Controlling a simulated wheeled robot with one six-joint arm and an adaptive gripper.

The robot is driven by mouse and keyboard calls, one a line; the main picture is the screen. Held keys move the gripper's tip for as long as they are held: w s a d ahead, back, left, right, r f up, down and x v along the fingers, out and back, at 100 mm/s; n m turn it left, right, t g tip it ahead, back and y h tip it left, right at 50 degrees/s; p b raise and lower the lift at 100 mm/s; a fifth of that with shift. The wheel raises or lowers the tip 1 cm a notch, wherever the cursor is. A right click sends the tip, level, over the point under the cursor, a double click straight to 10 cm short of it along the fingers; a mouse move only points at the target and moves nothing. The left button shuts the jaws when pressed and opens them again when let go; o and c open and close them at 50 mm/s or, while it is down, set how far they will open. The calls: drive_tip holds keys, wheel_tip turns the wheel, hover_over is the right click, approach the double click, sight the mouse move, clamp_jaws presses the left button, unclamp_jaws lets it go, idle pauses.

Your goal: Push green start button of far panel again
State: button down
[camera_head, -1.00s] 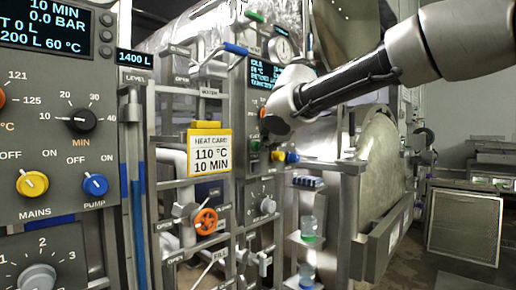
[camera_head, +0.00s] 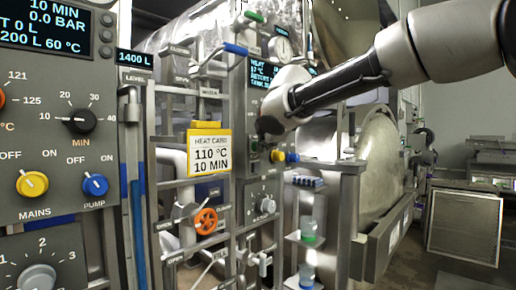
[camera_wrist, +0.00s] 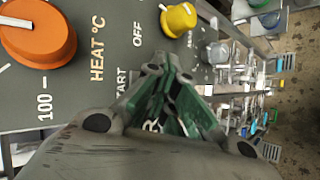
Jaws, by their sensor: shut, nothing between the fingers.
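The far panel (camera_head: 241,130) stands upright beyond the yellow heat card. Its display (camera_head: 260,74) is lit and its top line reads HEAT. My gripper (camera_head: 266,136) is at the panel's face, below the display. A small green spot (camera_head: 254,146) shows beside its tip; I cannot tell for certain that it is the start button. In the wrist view my gripper (camera_wrist: 155,66) is shut and empty, with its tips by the START lettering (camera_wrist: 121,83). No separate green button shows there, and I cannot tell whether the tips touch it.
An orange HEAT knob (camera_wrist: 38,32) and a yellow knob (camera_wrist: 178,20) stick out near my gripper. The heat card (camera_head: 209,152), pipes and an orange valve wheel (camera_head: 205,221) stand in front and to the left. A rack with bottles (camera_head: 308,232) stands below right.

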idle(0.3)
drive_tip(key=shift+s+d, duration=0.7)
drive_tip(key=shift+d, duration=0.1)
drive_tip(key=s+d, duration=0.1)
drive_tip(key=d, duration=0.1)
drive_tip(key=s+d, duration=0.2)
idle(0.3)
drive_tip(key=shift+f, duration=0.1)
idle(0.4)
